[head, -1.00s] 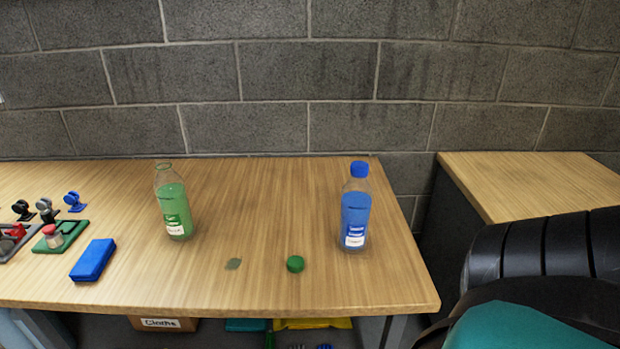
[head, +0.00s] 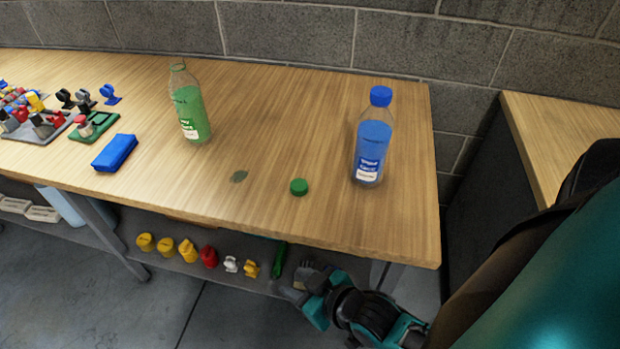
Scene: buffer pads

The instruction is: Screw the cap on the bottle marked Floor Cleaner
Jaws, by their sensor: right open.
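A clear bottle of green liquid (head: 190,108) stands upright on the wooden table (head: 260,130), left of centre. Its neck is open, with no cap on it. A green cap (head: 299,187) lies on the table near the front edge. A bottle of blue liquid (head: 372,148) stands upright to its right, with a blue cap (head: 380,96) on its neck. The label print on both bottles is too small to read surely. My right gripper (head: 298,281) is open and empty, low in front of the table, below the table top's front edge. My left gripper is out of view.
A blue block (head: 115,152) and holders with small coloured parts (head: 88,125) are at the left. A lower shelf holds several coloured items (head: 187,250). Another wooden surface (head: 550,115) stands right, beyond a gap.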

